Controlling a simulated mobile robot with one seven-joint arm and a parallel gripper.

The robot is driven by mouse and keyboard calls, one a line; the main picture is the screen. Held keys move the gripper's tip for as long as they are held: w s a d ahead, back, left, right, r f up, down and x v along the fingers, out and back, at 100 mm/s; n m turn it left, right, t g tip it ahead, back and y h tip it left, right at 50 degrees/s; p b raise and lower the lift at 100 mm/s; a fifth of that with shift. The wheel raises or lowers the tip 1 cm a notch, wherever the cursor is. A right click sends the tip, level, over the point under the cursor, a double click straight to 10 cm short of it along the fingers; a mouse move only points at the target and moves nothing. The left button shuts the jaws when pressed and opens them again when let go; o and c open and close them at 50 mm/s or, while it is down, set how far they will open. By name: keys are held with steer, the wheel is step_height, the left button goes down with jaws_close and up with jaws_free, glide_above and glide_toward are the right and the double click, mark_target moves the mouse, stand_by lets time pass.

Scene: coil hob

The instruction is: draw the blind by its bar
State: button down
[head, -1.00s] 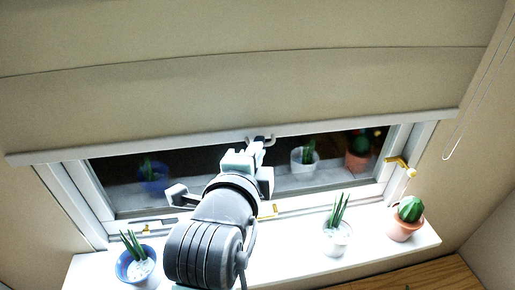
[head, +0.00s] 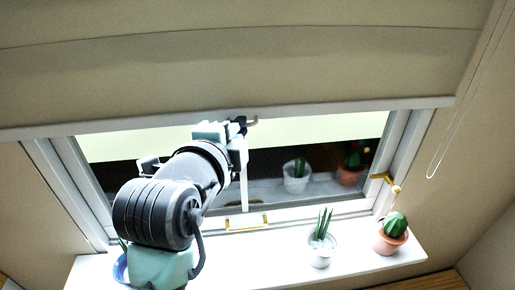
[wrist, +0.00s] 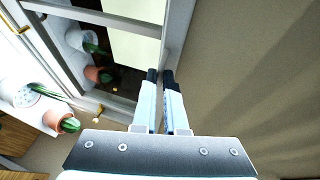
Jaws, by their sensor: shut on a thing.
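A beige blind (head: 260,65) hangs across the upper part of the window, with a pale bar (head: 350,105) along its lower edge. A small grey handle (head: 251,121) sticks out below the middle of the bar. My gripper (head: 240,124) reaches up to this handle and is shut on it; its fingers hide much of the grip. In the wrist view the dark fingertips of my gripper (wrist: 160,75) are close together at the bar (wrist: 176,35), which runs up the picture. The blind (wrist: 245,70) fills the right side there.
The window frame (head: 400,135) has a brass latch (head: 384,178) on its right. On the white sill (head: 350,262) stand a cactus (head: 394,226) in a terracotta pot, a white pot (head: 321,250) and a partly hidden blue pot (head: 119,268). A cord (head: 432,160) hangs at right.

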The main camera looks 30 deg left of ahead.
steer(key=p, duration=0.6)
glide_toward(233, 50)
steer(key=w, duration=0.5)
steer(key=shift+d+f, duration=0.35)
steer(key=shift+d, duration=0.05)
steer(key=c, duration=1)
jaws_free()
steer(key=shift+f, duration=0.1)
steer(key=shift+o, duration=0.2)
steer(key=b+v, duration=0.4)
steer(key=v, duration=0.9)
steer(key=shift+a+b, duration=0.2)
steer(key=shift+b, duration=0.15)
